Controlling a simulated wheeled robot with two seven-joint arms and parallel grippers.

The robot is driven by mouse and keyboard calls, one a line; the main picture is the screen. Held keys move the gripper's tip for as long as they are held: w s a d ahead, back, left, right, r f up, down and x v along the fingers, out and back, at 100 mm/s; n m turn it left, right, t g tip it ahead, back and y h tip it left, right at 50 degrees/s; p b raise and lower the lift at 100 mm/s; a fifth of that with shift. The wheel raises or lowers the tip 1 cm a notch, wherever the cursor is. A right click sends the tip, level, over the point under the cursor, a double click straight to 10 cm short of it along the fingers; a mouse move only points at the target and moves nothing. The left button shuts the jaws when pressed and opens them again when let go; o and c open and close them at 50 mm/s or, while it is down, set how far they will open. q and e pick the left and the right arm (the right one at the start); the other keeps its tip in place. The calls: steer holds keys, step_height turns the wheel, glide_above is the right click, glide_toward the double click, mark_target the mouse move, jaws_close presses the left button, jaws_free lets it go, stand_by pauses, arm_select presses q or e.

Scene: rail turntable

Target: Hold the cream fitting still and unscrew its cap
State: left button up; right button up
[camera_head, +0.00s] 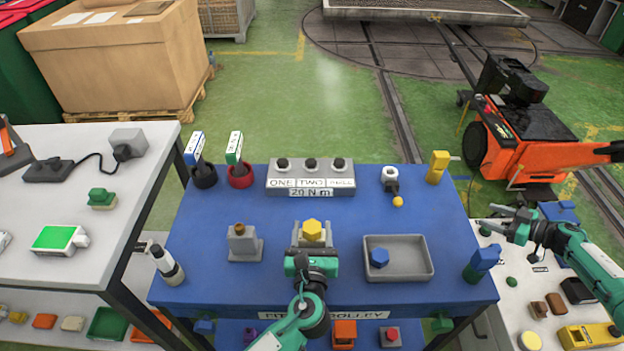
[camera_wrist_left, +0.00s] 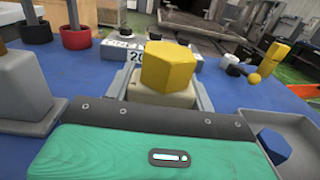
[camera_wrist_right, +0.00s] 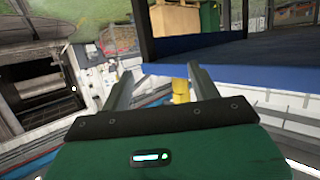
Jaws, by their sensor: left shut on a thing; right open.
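The cream fitting (camera_wrist_left: 162,97) stands on the blue trolley top (camera_head: 260,285) with a yellow hexagonal cap (camera_head: 312,230) on it. The cap also shows clearly in the left wrist view (camera_wrist_left: 168,66). My left gripper (camera_head: 312,240) is shut on the cream fitting, a finger on each side, below the cap. Most of the fitting is hidden behind the cap and gripper in the head view. My right gripper (camera_head: 507,223) is open and empty, off the trolley's right side; its two fingers (camera_wrist_right: 160,85) show apart in the right wrist view.
A grey tray (camera_head: 420,272) with a blue hexagonal piece (camera_head: 380,257) is right of the fitting. A grey block with a brown top (camera_head: 243,243) stands left. A labelled three-button block (camera_head: 311,177) is behind. A blue-and-green object (camera_head: 480,264) stands at the right edge.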

steer(key=w+a+r+n+y, duration=0.1)
steer(key=w+a+r+y, duration=0.3)
steer(key=r, duration=0.7)
steer(key=w+a+r+n+y, duration=0.15)
steer(key=w+a+r, duration=0.35)
steer(key=r, duration=0.6)
step_height(320, 180, up, 5)
steer(key=n+g+h, duration=1)
steer(key=n+h, duration=0.6)
steer(key=n, duration=0.8)
glide_above(312, 224)
steer(key=shift+y, duration=0.25)
step_height(312, 224, down, 12)
steer(key=shift+r, duration=0.15)
